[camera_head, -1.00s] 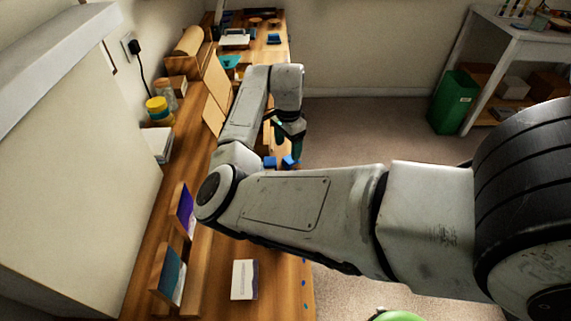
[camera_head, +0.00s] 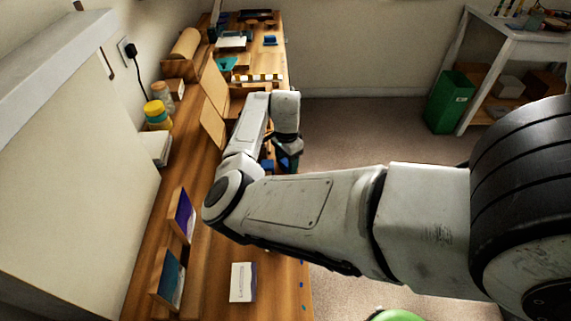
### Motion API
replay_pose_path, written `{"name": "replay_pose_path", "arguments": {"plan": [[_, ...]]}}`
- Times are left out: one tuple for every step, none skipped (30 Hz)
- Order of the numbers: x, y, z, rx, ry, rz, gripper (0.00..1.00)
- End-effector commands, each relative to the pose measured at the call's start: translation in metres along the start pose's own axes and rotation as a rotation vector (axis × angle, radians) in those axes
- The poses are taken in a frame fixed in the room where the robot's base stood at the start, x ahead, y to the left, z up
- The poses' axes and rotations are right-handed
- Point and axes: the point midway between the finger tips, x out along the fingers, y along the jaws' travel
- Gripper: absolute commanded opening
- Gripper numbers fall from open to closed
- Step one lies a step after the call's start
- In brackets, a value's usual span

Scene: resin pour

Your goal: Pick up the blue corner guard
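Small blue pieces lie near the front edge of the wooden bench, beside and partly behind my gripper. One blue piece (camera_head: 267,165) shows left of the gripper, and another bit of blue (camera_head: 293,164) shows at its fingers. Either may be the blue corner guard; they are too small and too covered to tell. My gripper (camera_head: 289,160) points down, low over the bench edge. Its dark fingers are mostly hidden by the wrist and blend with the blue, so I cannot tell whether they are open or hold anything.
The wooden bench (camera_head: 215,275) runs along the left wall, with a white box (camera_head: 243,282) in front. Another blue item (camera_head: 270,40) lies at the back. Open carpet (camera_head: 365,130) is at right.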

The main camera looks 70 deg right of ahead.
Motion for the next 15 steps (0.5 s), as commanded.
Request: {"name": "replay_pose_path", "arguments": {"plan": [[-0.0002, -0.0001, 0.0000, 0.000, 0.000, 0.000, 0.52], [-0.0002, -0.0001, 0.0000, 0.000, 0.000, 0.000, 0.49], [-0.0002, -0.0001, 0.0000, 0.000, 0.000, 0.000, 0.45], [-0.0003, -0.0001, 0.0000, 0.000, 0.000, 0.000, 0.42], [-0.0003, -0.0001, 0.0000, 0.000, 0.000, 0.000, 0.40], [-0.0003, -0.0001, 0.0000, 0.000, 0.000, 0.000, 0.36], [-0.0003, -0.0001, 0.0001, 0.000, 0.000, 0.000, 0.33], [-0.0003, -0.0001, 0.0001, 0.000, 0.000, 0.000, 0.30], [-0.0003, -0.0001, 0.0001, 0.000, 0.000, 0.000, 0.26], [-0.0003, -0.0001, 0.0001, 0.000, 0.000, 0.000, 0.23], [-0.0004, -0.0001, 0.0001, 0.000, 0.000, 0.000, 0.20], [-0.0004, -0.0001, 0.0001, 0.000, 0.000, 0.000, 0.17], [-0.0004, -0.0001, 0.0001, 0.000, 0.000, 0.000, 0.15], [-0.0004, -0.0001, 0.0001, 0.000, 0.000, 0.000, 0.15], [-0.0004, -0.0001, 0.0001, 0.000, 0.000, 0.000, 0.15]]}}
